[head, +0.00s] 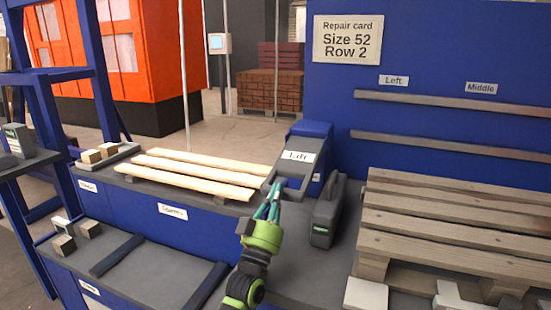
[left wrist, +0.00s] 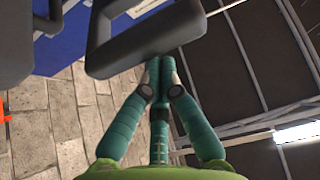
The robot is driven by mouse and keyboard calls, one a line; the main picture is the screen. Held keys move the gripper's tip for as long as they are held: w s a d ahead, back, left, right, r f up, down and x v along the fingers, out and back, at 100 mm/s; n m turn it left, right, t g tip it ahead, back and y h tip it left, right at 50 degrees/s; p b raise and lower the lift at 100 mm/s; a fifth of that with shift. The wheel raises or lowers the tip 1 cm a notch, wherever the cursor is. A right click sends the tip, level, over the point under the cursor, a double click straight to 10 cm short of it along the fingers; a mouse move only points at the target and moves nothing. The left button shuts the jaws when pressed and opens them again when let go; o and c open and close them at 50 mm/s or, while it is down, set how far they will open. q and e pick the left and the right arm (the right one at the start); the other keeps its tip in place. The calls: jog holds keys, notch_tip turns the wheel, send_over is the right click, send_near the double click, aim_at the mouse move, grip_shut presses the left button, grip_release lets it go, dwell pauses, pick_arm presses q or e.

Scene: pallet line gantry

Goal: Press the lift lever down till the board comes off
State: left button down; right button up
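The lift lever (head: 290,187) is a dark grey loop handle on the blue housing with the "Lift" label (head: 298,156). It fills the upper part of the left wrist view (left wrist: 150,42). My left gripper (head: 273,190) has its teal fingers drawn together, tips at the lever's near bar; in the left wrist view its fingertips (left wrist: 160,62) meet at the bar's edge. I cannot tell whether they touch it. The wooden pallet (head: 455,225) with its slats stands at the right. No slat there is clearly seen raised. My right gripper is out of view.
Several pale loose boards (head: 195,175) lie on the bench left of the lever. A dark grey case (head: 326,213) stands close to the right of my left gripper. White blocks (head: 366,295) lie before the pallet. A repair card (head: 347,40) reads "Size 52 Row 2".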

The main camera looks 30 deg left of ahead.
pick_arm(q)
jog(key=s+d+f, duration=0.1)
jog(key=s+d, duration=0.2)
jog(key=s, duration=1.1)
jog(key=shift+d+f, duration=0.2)
jog(key=shift+f, duration=0.15)
